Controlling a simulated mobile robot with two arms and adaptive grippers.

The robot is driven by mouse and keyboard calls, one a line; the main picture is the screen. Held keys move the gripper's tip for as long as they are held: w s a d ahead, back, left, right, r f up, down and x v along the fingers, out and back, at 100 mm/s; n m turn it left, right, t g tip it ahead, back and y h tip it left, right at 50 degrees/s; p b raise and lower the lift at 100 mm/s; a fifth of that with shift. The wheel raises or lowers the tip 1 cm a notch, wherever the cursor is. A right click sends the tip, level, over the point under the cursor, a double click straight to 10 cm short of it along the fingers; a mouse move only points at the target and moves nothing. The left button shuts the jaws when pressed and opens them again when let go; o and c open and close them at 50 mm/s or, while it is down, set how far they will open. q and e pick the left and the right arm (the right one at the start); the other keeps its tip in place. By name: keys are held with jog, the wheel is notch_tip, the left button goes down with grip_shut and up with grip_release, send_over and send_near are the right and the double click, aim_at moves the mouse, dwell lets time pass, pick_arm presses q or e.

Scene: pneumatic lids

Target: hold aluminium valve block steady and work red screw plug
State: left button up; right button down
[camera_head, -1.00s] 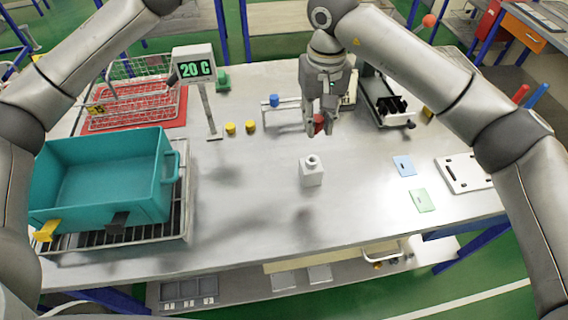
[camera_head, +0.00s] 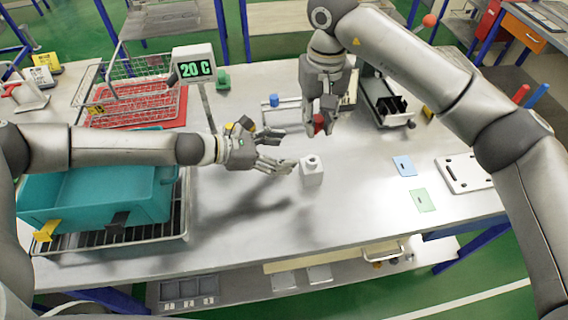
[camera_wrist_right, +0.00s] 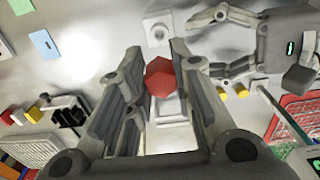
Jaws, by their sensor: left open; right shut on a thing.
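The aluminium valve block (camera_head: 311,172), a pale cube with a round opening on top, stands on the bench. It also shows in the right wrist view (camera_wrist_right: 158,28). The red screw plug (camera_head: 318,122) is in my right gripper (camera_head: 321,130), above and behind the block. In the right wrist view the plug (camera_wrist_right: 160,78) sits between the two fingers (camera_wrist_right: 160,85). My left gripper (camera_head: 285,160) is open, with its fingertips just left of the block; I cannot tell whether they touch it. The plug is apart from the block.
A teal crate (camera_head: 60,200) stands on a rack at the left. A display post (camera_head: 195,68) reading 20 C and a red mat with wire baskets lie behind it. Blue (camera_head: 403,166) and green cards (camera_head: 422,201) lie to the right. The bench front is clear.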

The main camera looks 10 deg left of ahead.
aim_at(301, 166)
pick_arm(q)
jog(key=s, duration=0.1)
jog(key=s+d+f+g, duration=0.1)
jog(key=shift+s+d+m+h, duration=0.25)
jog(key=shift+s+m+h, duration=0.05)
jog(key=shift+h, duration=0.1)
pick_arm(e)
jog(key=shift+d, duration=0.1)
pick_arm(q)
jog(key=shift+s+d+f, duration=0.15)
jog(key=shift+d, duration=0.05)
jog(key=shift+d+f, duration=0.15)
jog(key=shift+d, duration=0.2)
jog(key=x, duration=0.6)
jog(key=shift+d+f, duration=0.1)
jog(key=shift+c, duration=0.2)
jog(key=c, duration=1.4)
pick_arm(e)
jog(key=shift+f, duration=3.9)
